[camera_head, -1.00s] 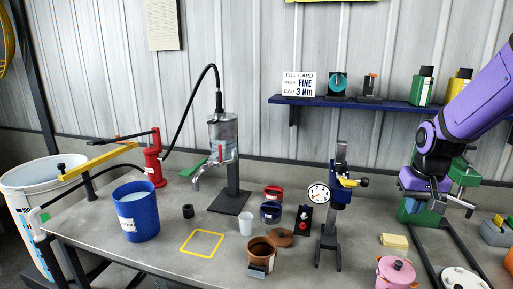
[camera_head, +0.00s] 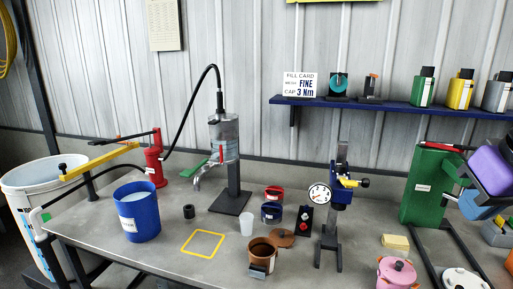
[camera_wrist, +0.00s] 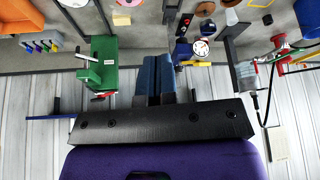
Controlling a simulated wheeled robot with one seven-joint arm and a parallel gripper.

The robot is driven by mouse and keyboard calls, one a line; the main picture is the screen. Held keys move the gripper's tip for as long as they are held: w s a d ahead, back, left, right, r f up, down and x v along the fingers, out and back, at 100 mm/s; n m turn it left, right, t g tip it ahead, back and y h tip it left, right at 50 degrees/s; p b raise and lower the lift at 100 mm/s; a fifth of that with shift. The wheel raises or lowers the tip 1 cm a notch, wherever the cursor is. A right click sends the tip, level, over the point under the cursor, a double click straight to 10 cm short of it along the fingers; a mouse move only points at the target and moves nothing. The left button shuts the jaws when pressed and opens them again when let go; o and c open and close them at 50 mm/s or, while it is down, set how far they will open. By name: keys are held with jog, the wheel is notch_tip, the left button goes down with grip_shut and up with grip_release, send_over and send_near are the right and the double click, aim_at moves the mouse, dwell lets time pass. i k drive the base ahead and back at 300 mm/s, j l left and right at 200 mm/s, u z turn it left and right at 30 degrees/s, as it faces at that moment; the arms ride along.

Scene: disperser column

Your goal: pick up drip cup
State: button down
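The drip cup appears to be the small whitish cup (camera_head: 246,224) standing upright on the bench in the head view. I cannot pick the cup out surely in the wrist view. My gripper (camera_wrist: 156,75) shows in the wrist view as two dark blue fingers side by side with almost no gap. They look shut, with nothing held. My arm is at the right edge of the head view, far from the cup.
A brown pot (camera_head: 261,256) is in front.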

aim_at(247, 224)
jog(key=i+j, duration=0.15)
jog(key=j, duration=0.25)
jog(key=i+j, duration=0.15)
jog(key=j, duration=0.25)
jog(key=i+j, duration=0.2)
jog(key=j, duration=0.2)
jog(key=i+j, duration=0.15)
jog(key=j, duration=0.25)
jog(key=i+j, duration=0.15)
jog(key=j, duration=0.25)
jog(key=i+j, duration=0.15)
jog(key=j, duration=0.2)
